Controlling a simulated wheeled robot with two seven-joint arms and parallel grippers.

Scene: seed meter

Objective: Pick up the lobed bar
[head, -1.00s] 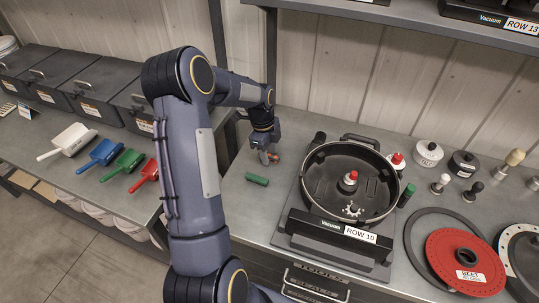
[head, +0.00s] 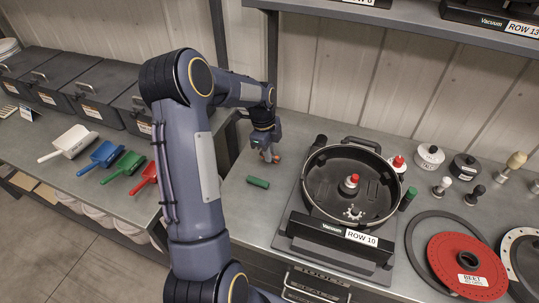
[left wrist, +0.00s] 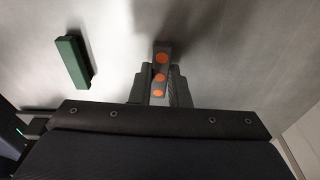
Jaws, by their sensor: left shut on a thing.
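My left gripper (head: 269,155) is over the back left part of the middle bench. It is shut on a narrow grey bar with several orange round spots, which I take to be the lobed bar (left wrist: 160,74). In the left wrist view the bar stands between the two dark fingers (left wrist: 157,92) and sticks out beyond them. In the head view the bar is small and mostly hidden by the fingers. My right gripper is in neither view.
A green bar (head: 258,183) lies close by on the bench, also in the left wrist view (left wrist: 73,61). The round black seed meter housing (head: 322,207) stands to the right. Coloured scoops (head: 106,153) lie on the left bench. Bench around the green bar is clear.

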